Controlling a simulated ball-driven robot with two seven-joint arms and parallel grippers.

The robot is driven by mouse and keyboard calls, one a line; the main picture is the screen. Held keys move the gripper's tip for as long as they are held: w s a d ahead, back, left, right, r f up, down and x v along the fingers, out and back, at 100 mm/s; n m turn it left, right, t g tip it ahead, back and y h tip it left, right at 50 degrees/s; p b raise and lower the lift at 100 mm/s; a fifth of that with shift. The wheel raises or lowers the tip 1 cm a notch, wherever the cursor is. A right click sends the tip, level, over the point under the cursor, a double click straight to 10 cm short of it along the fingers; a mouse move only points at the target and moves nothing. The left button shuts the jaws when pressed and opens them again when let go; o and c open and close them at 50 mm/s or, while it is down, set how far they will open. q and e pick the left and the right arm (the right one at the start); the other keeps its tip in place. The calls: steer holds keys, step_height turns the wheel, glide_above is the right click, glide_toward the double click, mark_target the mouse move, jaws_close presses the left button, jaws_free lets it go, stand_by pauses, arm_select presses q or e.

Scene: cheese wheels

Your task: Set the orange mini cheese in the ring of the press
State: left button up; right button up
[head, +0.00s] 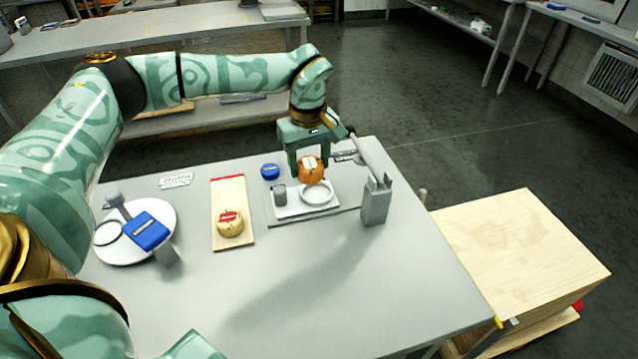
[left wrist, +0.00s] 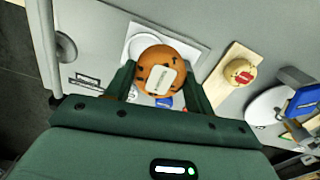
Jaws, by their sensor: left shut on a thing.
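The orange mini cheese (head: 313,176) has a pale label on top; it also shows in the left wrist view (left wrist: 151,60). My left gripper (head: 310,166) is shut on it, a finger on either side, and holds it up over the press. The white ring (head: 317,193) lies on the pale plate of the press (head: 291,209), just in front of and below the cheese in the head view. The ring looks empty, its back edge close to the cheese. In the left wrist view the cheese hides part of the plate. My right gripper is not in view.
A grey post (head: 375,205) with a slanted lever stands right of the ring. A grey cylinder (head: 279,196) is left of it, a blue round piece (head: 270,171) behind. A yellow cheese (head: 230,223) sits on a wooden board (head: 232,185). The table's front is clear.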

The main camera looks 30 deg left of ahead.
arm_select(q)
steer(key=w+f, duration=0.1)
steer(key=w+f+b, duration=0.1)
steer(key=f, duration=0.1)
steer(key=w+f, duration=0.1)
steer(key=shift+a+f, duration=0.25)
steer(key=shift+a, duration=0.1)
steer(key=f+b, duration=0.2)
steer(key=f, duration=0.1)
steer(key=shift+w+f, duration=0.2)
steer(key=shift+f, duration=0.5)
steer(key=o, duration=1.1)
